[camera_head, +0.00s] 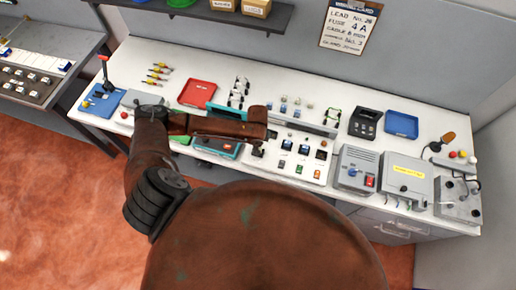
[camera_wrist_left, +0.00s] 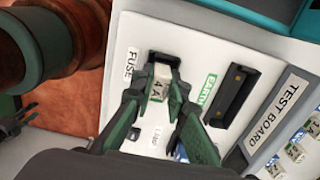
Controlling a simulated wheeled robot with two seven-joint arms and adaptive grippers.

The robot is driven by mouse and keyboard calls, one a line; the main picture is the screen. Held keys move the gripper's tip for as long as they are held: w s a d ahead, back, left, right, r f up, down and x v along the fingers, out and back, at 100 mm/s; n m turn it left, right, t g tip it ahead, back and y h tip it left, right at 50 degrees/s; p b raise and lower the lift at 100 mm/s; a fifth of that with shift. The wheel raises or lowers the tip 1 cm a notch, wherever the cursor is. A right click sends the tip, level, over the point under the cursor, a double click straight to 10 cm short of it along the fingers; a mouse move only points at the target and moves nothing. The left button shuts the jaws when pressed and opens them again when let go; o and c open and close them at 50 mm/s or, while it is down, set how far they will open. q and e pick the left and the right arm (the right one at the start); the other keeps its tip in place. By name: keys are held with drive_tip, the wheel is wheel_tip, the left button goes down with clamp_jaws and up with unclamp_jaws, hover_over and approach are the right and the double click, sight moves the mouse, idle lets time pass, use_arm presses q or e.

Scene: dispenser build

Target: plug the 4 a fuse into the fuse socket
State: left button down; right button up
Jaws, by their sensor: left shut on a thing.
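The pale fuse marked 4 A (camera_wrist_left: 158,86) is between the green fingers of my left gripper (camera_wrist_left: 160,92), which is shut on it. The black fuse socket (camera_wrist_left: 166,57), beside the FUSE label, is right at the far end of the fuse. I cannot tell how deep the fuse sits in it. In the head view my left gripper (camera_head: 260,147) is low over the white board in the middle of the bench; the fuse and socket are hidden there. My right gripper is not in view.
A black holder (camera_wrist_left: 231,95) by the EARTH label and the TEST BOARD strip (camera_wrist_left: 277,115) lie right of the socket. The bench also holds a red tray (camera_head: 198,93), a blue tray (camera_head: 401,124) and grey boxes (camera_head: 357,168).

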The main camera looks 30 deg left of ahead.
use_arm(q)
drive_tip(key=shift+s+f, duration=0.35)
drive_tip(key=shift+f, duration=0.2)
idle(0.4)
drive_tip(key=c, duration=1.9)
unclamp_jaws()
drive_tip(key=shift+d+f, duration=0.1)
drive_tip(key=shift+o, duration=0.4)
drive_tip(key=shift+w, duration=0.15)
drive_tip(key=o, duration=0.7)
drive_tip(key=shift+w+r, duration=0.15)
drive_tip(key=shift+r, duration=0.05)
drive_tip(key=shift+c, duration=0.2)
drive_tip(key=shift+r+p, duration=0.2)
drive_tip(key=shift+p, duration=0.1)
